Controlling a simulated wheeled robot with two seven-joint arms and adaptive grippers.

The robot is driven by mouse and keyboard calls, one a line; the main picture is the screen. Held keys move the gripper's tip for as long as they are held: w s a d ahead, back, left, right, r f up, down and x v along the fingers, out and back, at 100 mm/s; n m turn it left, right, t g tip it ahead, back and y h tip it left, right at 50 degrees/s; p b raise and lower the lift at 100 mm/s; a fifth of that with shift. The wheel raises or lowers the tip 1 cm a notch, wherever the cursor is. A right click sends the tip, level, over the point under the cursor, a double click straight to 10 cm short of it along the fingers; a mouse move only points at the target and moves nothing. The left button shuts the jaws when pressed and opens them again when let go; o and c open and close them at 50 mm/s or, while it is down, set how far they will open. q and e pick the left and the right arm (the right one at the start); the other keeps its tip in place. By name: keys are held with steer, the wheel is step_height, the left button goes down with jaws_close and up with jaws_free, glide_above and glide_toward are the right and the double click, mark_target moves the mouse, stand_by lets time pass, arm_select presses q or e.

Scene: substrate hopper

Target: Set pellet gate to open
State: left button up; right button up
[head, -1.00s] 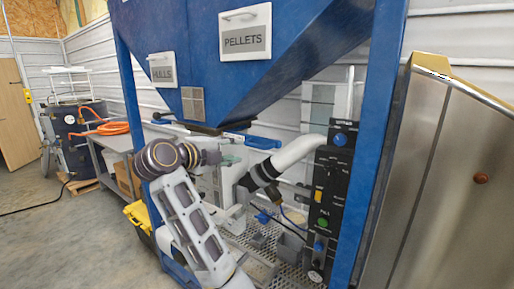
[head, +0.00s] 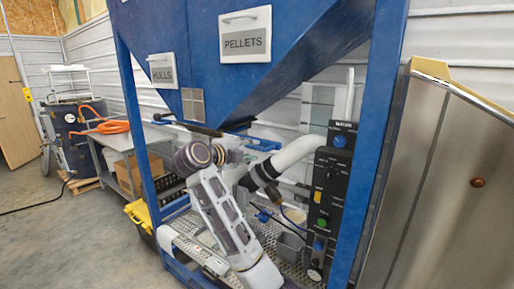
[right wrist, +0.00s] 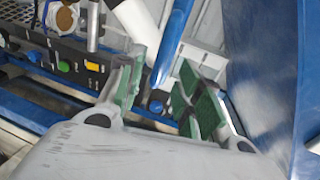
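The blue hopper (head: 290,62) carries a PELLETS label (head: 245,42) and a HULLS label (head: 162,70). A dark flat bar (head: 196,128) sits under the hopper's tip, and a blue handle-like bar (head: 264,144) is to its right. I cannot tell which belongs to the pellet gate or its setting. My right arm reaches up below the hopper's tip; its fingers are small and unclear in the head view. In the right wrist view my right gripper (right wrist: 160,92) is open with green pads, and a blue bar (right wrist: 172,42) shows between and beyond its fingers. My left gripper is not in view.
A black control panel (head: 331,195) with coloured buttons and a white hose (head: 299,151) stand right of my right arm. Blue frame posts (head: 372,150) flank the space. A steel cabinet (head: 455,190) is at right, a grey bench (head: 125,140) at left.

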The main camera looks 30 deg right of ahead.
mark_target(256, 149)
steer(key=shift+p+x, duration=0.5)
steer(key=shift+x, duration=2.15)
jaws_close()
